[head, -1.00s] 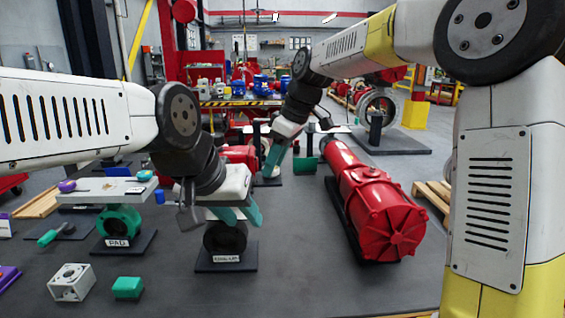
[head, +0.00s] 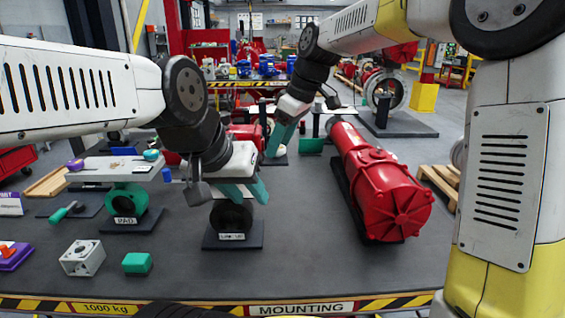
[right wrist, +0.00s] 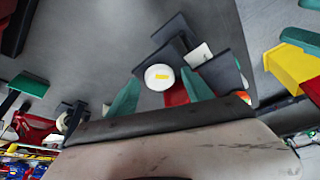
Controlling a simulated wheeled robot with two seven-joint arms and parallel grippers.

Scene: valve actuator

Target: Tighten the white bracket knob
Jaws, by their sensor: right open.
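In the right wrist view, the white knob (right wrist: 158,77), a round cap with a yellow mark, shows between the two teal fingertips of my right gripper (right wrist: 162,92). The gripper is open, with a finger on each side of the knob; I cannot tell whether they touch it. In the head view my right gripper (head: 281,138) points down behind the front row of parts, and the knob is not clear there. My left gripper (head: 244,192) is open, with teal fingers just above a black ring on a labelled stand (head: 232,240).
A large red cylinder (head: 385,195) lies right of centre. A green ring stand marked PAD (head: 126,222), a white block (head: 83,257) and a green block (head: 137,263) are at left. The striped front edge (head: 190,308) is near.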

